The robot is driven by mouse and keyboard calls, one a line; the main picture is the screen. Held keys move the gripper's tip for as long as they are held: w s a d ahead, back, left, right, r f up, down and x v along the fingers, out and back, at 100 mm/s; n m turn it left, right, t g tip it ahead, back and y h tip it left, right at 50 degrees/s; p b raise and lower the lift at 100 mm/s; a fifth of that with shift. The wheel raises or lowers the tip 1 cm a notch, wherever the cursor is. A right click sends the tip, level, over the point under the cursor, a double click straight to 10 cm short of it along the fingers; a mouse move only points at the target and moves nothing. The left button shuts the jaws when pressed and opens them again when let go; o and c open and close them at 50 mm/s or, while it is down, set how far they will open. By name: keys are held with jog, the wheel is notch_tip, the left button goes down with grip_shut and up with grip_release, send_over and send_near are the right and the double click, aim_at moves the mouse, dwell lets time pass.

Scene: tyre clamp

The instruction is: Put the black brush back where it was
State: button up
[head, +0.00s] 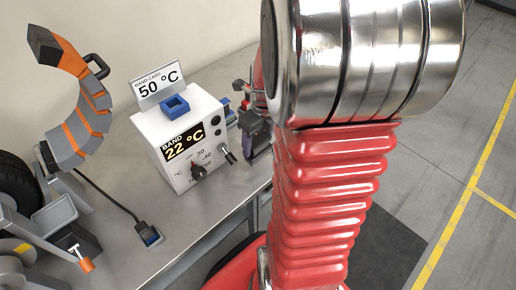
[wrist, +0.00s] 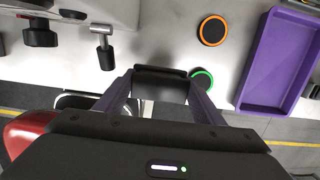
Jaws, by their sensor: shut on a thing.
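In the wrist view, my gripper (wrist: 160,80) has its two purple fingers shut on a black bar-shaped thing, which I take to be the black brush (wrist: 160,71). It is held across the fingertips, over the grey bench top near its front edge. I cannot tell whether it touches the bench. A black disc with a green ring (wrist: 203,78) lies just right of the fingertips. A black disc with an orange ring (wrist: 212,31) lies farther back. In the head view, my gripper (head: 258,135) is partly hidden behind my red arm, beside the control box; the brush is not clear there.
A purple tray (wrist: 278,62) lies at the right in the wrist view. The white control box (head: 180,135) reads 22 °C and carries a 50 °C card (head: 160,84). Its lever (wrist: 103,46) is near my left finger. An orange-grey segmented clamp (head: 78,110) stands at the left.

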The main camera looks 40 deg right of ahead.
aim_at(258, 149)
jog(key=shift+f, duration=1.8)
jog(key=o, duration=1.1)
jog(key=shift+f, duration=0.15)
jog(key=r, duration=0.4)
jog(key=s+r, duration=0.1)
jog(key=r, duration=0.7)
jog(key=shift+s+r, duration=0.1)
jog(key=shift+s, duration=0.15)
